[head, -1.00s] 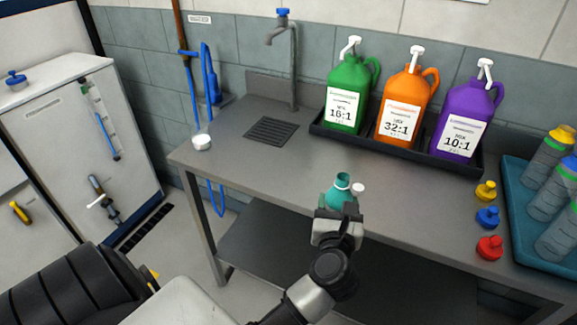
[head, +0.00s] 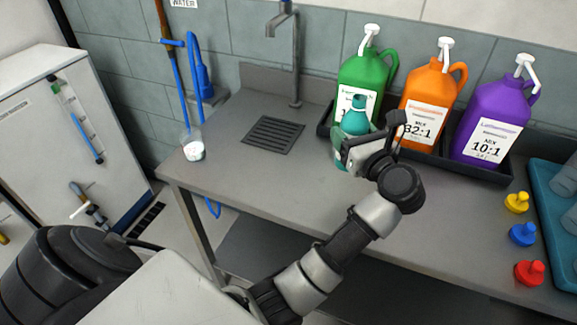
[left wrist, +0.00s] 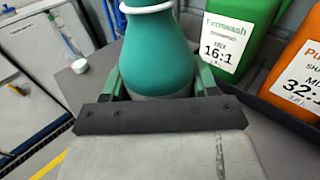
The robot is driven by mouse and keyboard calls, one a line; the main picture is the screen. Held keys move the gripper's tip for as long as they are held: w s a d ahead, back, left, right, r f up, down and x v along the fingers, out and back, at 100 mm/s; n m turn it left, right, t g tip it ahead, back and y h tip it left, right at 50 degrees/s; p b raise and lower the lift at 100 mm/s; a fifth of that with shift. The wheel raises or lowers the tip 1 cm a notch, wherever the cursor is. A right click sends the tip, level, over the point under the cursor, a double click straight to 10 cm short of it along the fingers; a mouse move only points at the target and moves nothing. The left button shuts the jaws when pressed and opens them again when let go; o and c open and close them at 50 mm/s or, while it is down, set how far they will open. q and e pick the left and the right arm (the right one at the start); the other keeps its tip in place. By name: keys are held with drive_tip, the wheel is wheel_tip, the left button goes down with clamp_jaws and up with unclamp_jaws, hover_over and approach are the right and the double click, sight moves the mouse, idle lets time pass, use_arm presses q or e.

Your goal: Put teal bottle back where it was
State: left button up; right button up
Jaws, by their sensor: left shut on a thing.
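The teal bottle (head: 355,118) is held upright in my left gripper (head: 350,150), in front of the green jug. Its neck and shoulder show in the head view; the gripper and wrist hide part of its lower body. In the left wrist view the teal bottle (left wrist: 156,55) fills the space between the two fingers, with a white ring around its neck. I cannot tell whether its base touches the table. My right gripper is not in view.
Green (head: 362,72), orange (head: 428,98) and purple (head: 490,118) jugs stand in a black tray behind the bottle. A small white cup (head: 193,150) is at the table's left. Yellow, blue and red caps (head: 523,234) and a blue tray (head: 548,215) are at the right. The table (head: 240,185) is clear at front left.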

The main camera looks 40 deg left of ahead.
use_arm(q)
drive_tip(key=shift+s+a+f+p, duration=0.1)
drive_tip(key=shift+a+f+p, duration=0.1)
drive_tip(key=shift+a, duration=0.25)
drive_tip(key=shift+s+a+f+p, duration=0.1)
drive_tip(key=shift+a+f+p, duration=0.1)
drive_tip(key=shift+a, duration=0.25)
drive_tip(key=s+a+f+p, duration=0.1)
drive_tip(key=a+f, duration=0.2)
drive_tip(key=a+f+p, duration=0.1)
drive_tip(key=a+f, duration=0.2)
drive_tip(key=s+a+f+p, duration=0.1)
drive_tip(key=a+f, duration=0.2)
drive_tip(key=shift+s+a+f+p, duration=0.1)
drive_tip(key=shift+s+f+p, duration=0.15)
drive_tip(key=shift+s+p, duration=0.1)
drive_tip(key=shift+f, duration=0.2)
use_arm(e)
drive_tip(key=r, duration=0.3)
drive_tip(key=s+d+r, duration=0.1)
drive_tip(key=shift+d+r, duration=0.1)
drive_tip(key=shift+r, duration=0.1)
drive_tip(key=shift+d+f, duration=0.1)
